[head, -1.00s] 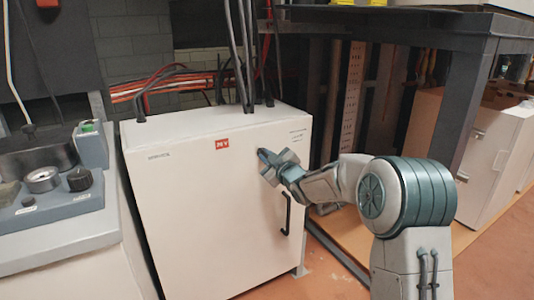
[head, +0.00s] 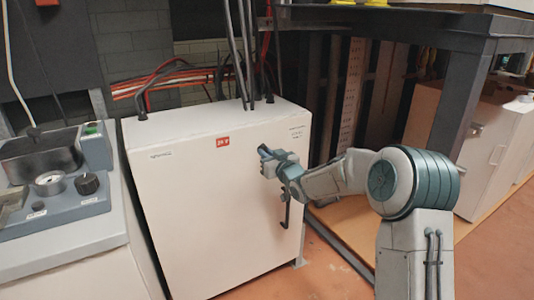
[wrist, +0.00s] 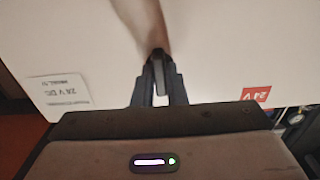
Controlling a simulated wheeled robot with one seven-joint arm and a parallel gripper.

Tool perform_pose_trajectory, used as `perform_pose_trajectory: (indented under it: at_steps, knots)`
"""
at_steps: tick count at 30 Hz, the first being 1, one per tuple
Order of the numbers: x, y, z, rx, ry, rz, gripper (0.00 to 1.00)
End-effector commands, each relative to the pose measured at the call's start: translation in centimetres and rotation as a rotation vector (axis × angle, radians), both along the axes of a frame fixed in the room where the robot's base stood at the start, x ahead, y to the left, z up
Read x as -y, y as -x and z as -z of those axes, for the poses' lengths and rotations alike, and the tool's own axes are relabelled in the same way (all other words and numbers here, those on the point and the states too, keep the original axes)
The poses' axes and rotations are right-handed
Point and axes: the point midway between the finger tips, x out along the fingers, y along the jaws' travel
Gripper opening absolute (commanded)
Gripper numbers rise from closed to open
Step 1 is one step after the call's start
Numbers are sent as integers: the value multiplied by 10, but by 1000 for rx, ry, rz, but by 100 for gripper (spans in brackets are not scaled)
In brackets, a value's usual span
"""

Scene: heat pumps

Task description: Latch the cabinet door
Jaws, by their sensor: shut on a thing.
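The cabinet is a white box, and its door (head: 205,215) faces me in the head view, looking closed. A black bar handle (head: 286,212) is on the door's right side. My gripper (head: 265,155) is at the upper right of the door, above the handle. In the wrist view my gripper (wrist: 159,82) points at the door face (wrist: 230,45), its fingers shut on a small dark latch part (wrist: 159,56). The fingers hide most of this part, so its turn angle is unclear.
Black cables (head: 240,60) rise from the cabinet top. A grey control bench (head: 60,215) stands close on the left. A dark metal frame (head: 462,95) and a pale cabinet (head: 490,150) are on the right. Bare floor shows at the lower right.

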Motion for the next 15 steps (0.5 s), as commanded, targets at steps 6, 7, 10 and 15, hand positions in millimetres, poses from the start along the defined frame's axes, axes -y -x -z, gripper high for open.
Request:
perform_pose_trajectory:
  at_steps: [6,7,10,15]
  knots:
    - [0,0,2,-10,-9,0,0]
    - [0,0,2,-10,-9,0,0]
    - [0,0,2,-10,-9,0,0]
    - [0,0,2,-10,-9,0,29]
